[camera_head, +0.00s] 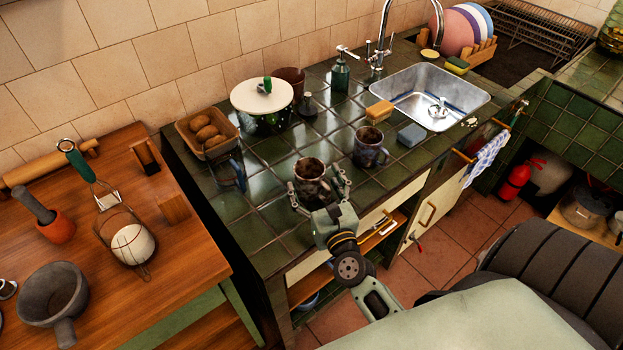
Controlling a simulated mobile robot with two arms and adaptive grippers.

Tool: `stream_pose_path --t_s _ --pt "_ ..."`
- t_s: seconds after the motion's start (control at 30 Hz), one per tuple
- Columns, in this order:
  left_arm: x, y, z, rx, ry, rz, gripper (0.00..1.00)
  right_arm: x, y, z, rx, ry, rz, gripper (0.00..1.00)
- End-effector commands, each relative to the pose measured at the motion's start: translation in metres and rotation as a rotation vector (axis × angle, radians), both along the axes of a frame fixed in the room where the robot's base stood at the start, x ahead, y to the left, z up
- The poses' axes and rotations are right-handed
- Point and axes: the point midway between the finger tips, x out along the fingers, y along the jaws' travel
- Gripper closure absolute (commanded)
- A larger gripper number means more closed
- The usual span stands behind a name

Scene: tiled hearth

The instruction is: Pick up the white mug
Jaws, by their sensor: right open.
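My right gripper (316,182) is open, with one finger at each side of this mug. I cannot tell whether the fingers touch it. The gripper hides part of the mug's lower front. A second, blue-grey mug (369,148) stands just behind and to the right, its handle to the right. My left gripper is not in view.
A wooden table (150,250) stands left. The counter left of the gripper is clear.

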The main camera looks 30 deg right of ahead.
Motion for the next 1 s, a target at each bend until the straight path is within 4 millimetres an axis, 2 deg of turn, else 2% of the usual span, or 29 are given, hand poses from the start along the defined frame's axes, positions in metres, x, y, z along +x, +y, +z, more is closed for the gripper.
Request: stream_pose_path --t_s 0.03,0.17,0.43,1.0 --pt "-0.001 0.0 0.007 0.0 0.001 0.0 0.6 0.009 -0.002 0.005 0.0 -0.002 0.0 0.21" --pt "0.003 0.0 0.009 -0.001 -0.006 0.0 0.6 0.022 -0.005 0.002 0.0 0.0 0.0 0.21" --pt "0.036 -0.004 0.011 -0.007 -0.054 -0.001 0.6 0.025 -0.006 0.001 -0.001 0.0 0.0 0.21" --pt "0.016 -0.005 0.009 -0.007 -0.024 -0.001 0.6 0.025 -0.006 0.001 0.0 0.0 0.0 0.7"
